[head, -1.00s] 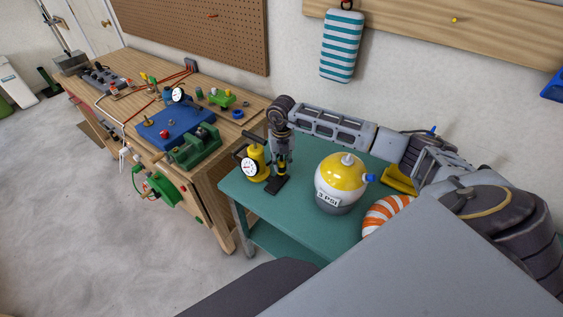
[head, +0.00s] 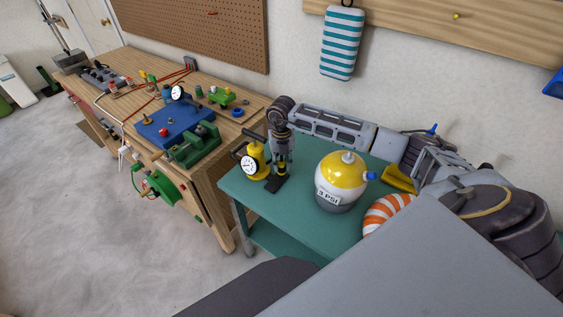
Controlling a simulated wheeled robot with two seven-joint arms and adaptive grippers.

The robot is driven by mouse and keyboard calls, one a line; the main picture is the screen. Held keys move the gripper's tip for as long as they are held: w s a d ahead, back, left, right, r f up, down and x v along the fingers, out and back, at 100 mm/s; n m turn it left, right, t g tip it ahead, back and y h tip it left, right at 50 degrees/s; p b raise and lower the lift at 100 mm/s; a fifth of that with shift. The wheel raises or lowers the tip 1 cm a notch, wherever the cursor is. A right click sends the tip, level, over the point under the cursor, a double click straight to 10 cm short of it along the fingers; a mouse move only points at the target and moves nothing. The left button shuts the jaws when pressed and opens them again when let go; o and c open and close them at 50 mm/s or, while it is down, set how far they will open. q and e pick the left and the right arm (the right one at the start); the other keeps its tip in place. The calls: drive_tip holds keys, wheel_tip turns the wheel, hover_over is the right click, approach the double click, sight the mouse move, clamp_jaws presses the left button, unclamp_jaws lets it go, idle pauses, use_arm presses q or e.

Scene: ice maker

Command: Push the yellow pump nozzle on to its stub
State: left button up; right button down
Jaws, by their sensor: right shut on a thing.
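A yellow pump body (head: 257,152) with a white round gauge (head: 249,164) stands at the left end of the green table. My right gripper (head: 279,172) points down just right of it. It is shut on a small yellow piece, apparently the yellow pump nozzle (head: 283,165), largely hidden by the dark fingers. A dark flat part (head: 275,185) shows at the bottom, close to the tabletop. The stub cannot be made out, nor whether the nozzle touches it. My left gripper is not in view.
A wooden workbench (head: 222,182) is at the left.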

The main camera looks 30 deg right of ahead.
drive_tip(key=shift+f+b, duration=0.55)
drive_tip(key=shift+f, duration=0.35)
idle(0.3)
drive_tip(key=c, duration=1.1)
unclamp_jaws()
drive_tip(key=shift+r, duration=4)
